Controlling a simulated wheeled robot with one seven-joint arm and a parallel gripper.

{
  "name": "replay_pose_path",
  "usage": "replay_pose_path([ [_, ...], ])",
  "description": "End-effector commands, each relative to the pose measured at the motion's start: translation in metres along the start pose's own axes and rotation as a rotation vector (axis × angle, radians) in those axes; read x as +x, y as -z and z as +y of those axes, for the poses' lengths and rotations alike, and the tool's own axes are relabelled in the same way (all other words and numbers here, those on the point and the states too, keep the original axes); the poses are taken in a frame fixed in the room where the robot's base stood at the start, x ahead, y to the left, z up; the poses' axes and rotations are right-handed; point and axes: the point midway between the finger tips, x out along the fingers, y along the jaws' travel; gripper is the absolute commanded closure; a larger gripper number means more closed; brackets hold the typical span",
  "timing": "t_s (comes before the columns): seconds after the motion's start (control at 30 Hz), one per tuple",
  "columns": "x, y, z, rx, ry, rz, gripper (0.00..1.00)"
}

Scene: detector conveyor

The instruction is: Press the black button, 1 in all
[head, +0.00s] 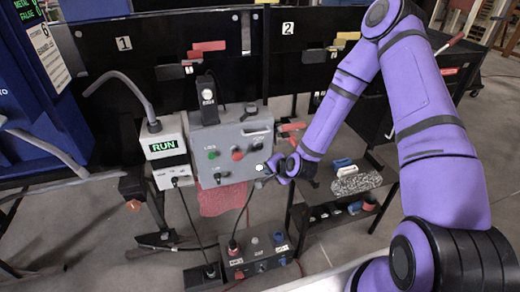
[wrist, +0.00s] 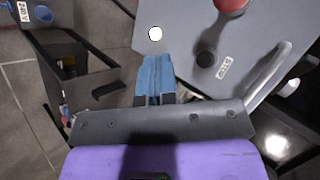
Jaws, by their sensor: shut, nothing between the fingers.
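The grey control panel (head: 225,136) carries the black button (head: 257,143) at its right side, below a bar handle. In the wrist view the black button (wrist: 207,60) lies to the right of my fingertips, beside a small label. My gripper (head: 270,169) is shut and empty at the panel's lower right edge. Its blue fingers (wrist: 155,62) are together and point at a white button (wrist: 155,33), with a small gap in the picture. I cannot tell whether they touch the panel. The fingertips are apart from the black button.
A red button (head: 237,153) and a green button (head: 212,154) sit left of the black one. A box with a RUN screen (head: 165,147) stands to the left. A lower control box (head: 258,257) stands below. A dark shelf (head: 335,212) with small items is at right.

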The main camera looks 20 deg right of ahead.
Motion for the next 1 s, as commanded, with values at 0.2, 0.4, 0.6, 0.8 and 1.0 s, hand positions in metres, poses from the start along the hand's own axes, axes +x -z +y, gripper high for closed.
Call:
replay_pose_path([
  [0.2,0.007,0.005,-0.005,-0.001,0.001,0.000,1.00],
  [0.4,0.023,0.017,-0.018,-0.001,0.002,0.002,1.00],
  [0.6,0.041,0.030,-0.030,-0.001,0.001,0.001,1.00],
  [0.8,0.055,0.040,-0.040,-0.001,0.001,0.000,1.00],
  [1.0,0.061,0.044,-0.044,-0.001,0.000,0.000,1.00],
])
